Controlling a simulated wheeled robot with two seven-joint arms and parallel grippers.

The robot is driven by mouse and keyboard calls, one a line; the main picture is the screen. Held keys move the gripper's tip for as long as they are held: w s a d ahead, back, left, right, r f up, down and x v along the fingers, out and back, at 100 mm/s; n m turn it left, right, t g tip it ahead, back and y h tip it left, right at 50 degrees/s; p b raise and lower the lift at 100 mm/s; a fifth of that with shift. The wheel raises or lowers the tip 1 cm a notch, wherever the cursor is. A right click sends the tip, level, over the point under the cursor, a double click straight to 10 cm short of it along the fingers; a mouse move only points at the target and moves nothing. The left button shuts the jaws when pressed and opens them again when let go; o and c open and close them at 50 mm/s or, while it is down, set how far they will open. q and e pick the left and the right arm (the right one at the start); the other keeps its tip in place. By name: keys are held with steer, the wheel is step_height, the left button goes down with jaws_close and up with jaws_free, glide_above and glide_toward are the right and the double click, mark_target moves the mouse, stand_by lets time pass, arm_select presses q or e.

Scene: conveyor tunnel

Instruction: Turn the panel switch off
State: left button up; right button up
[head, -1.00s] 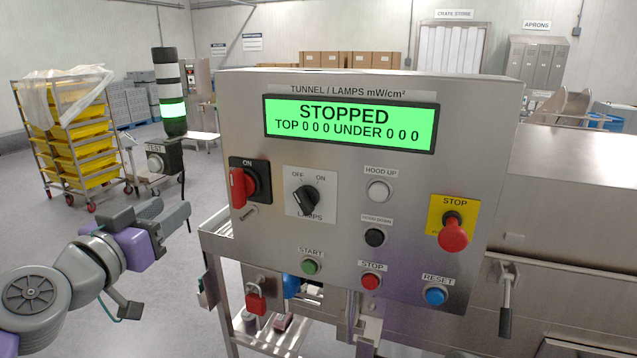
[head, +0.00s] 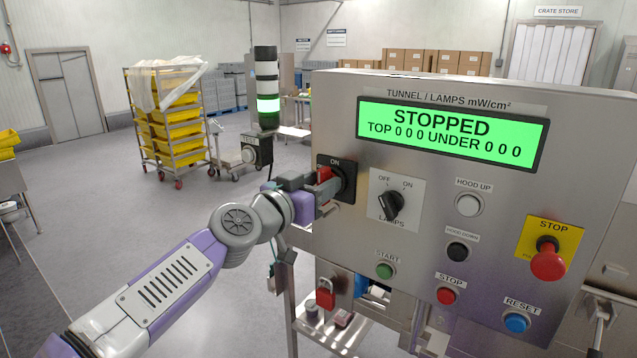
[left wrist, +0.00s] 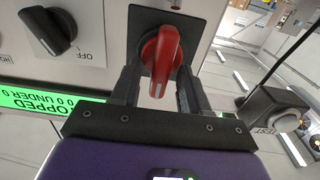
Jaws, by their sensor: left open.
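The panel switch is a red handle (head: 325,174) on a black square plate with an ON label, at the left of the steel control panel (head: 600,150). In the left wrist view the red handle (left wrist: 160,62) stands nearly upright in the picture. My left gripper (head: 318,190) is at the switch, reaching in from the left. In the left wrist view its open fingers (left wrist: 157,82) lie one on each side of the handle. A small gap shows beside it; contact cannot be told. In the head view the gripper partly hides the handle. My right gripper is out of view.
The black lamps knob (head: 391,205) is just right of the switch. The green display (head: 450,132) reads STOPPED. A red stop button (head: 548,262) is at the panel's right. A red padlock (head: 325,293) hangs below. A signal tower (head: 267,85) stands behind, left.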

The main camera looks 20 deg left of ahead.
arm_select(q)
steer(key=shift+c, duration=0.2)
jaws_close()
steer(key=shift+n, duration=0.3)
steer(key=n, duration=0.3)
steer(key=shift+a+n, duration=0.2)
steer(key=shift+n, duration=0.2)
steer(key=shift+w+a+f+n, duration=0.1)
steer(key=shift+f+n, duration=0.1)
steer(key=shift+n, duration=2.05)
steer(key=shift+a+f+n, duration=0.1)
steer(key=shift+f+n, duration=0.05)
steer(key=shift+n, duration=2.05)
steer(key=shift+w+a+f+n, duration=0.1)
steer(key=shift+f+n, duration=0.1)
steer(key=shift+n, duration=2.05)
